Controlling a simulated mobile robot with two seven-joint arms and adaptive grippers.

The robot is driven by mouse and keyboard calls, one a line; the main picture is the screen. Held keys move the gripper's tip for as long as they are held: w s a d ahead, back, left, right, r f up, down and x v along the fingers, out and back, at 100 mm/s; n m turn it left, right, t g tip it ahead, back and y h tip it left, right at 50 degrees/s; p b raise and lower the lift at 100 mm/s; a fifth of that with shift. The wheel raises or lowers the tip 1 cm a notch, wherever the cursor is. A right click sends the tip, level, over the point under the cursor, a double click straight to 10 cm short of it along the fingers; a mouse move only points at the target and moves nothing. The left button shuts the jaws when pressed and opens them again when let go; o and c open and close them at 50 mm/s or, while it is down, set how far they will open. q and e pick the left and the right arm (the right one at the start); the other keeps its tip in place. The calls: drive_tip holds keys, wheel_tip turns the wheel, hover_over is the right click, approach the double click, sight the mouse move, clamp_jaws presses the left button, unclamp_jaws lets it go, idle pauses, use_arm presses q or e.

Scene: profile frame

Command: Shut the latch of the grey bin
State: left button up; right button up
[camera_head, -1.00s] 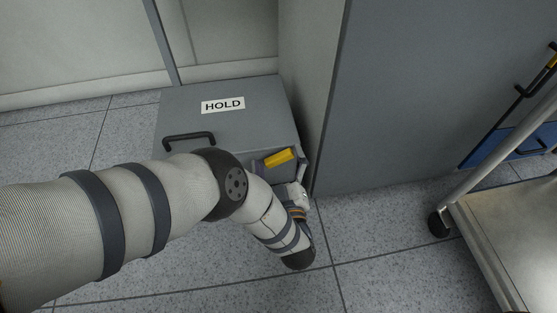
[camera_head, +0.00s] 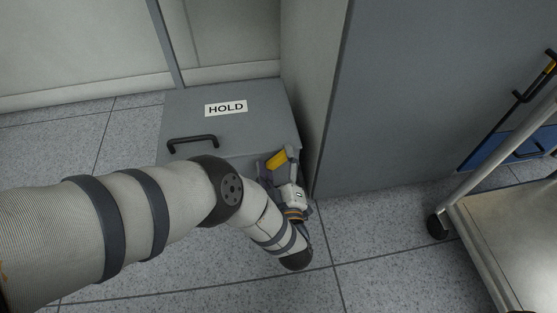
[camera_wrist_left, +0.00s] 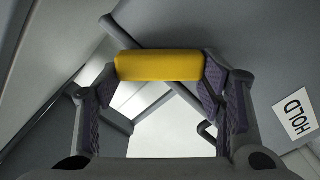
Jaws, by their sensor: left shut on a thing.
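The grey bin (camera_head: 245,128) stands on the floor, with a HOLD label and a black handle on its lid, which is down. Its yellow latch piece (camera_head: 276,160) is at the front right, just below the lid edge. My left gripper (camera_head: 279,158) is at the bin's front, shut on the yellow latch. The left wrist view shows the yellow latch (camera_wrist_left: 160,66) held between the two dark padded fingers (camera_wrist_left: 162,76). My left arm hides much of the bin's front. My right gripper is in neither view.
A tall grey cabinet (camera_head: 420,100) stands close to the bin's right side. A wheeled cart (camera_head: 510,240) is at the far right. A pale wall is behind the bin. The tiled floor in front is clear.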

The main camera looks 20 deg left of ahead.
use_arm(q)
drive_tip(key=n, duration=0.3)
drive_tip(key=a+n+p, duration=0.1)
drive_tip(key=shift+s+r+n, duration=0.15)
drive_tip(key=shift+s+n, duration=0.15)
drive_tip(key=shift+s, duration=0.05)
drive_tip(key=shift+s+a+n+p, duration=0.15)
drive_tip(key=shift+a+n+p, duration=0.05)
drive_tip(key=shift+n, duration=0.85)
drive_tip(key=shift+s+a+n+p, duration=0.1)
drive_tip(key=shift+a+n+p, duration=0.1)
drive_tip(key=shift+n, duration=0.85)
drive_tip(key=o, duration=1.1)
drive_tip(key=shift+o, duration=0.2)
drive_tip(key=v, duration=0.7)
drive_tip(key=shift+s+d, duration=0.15)
drive_tip(key=shift+s, duration=0.1)
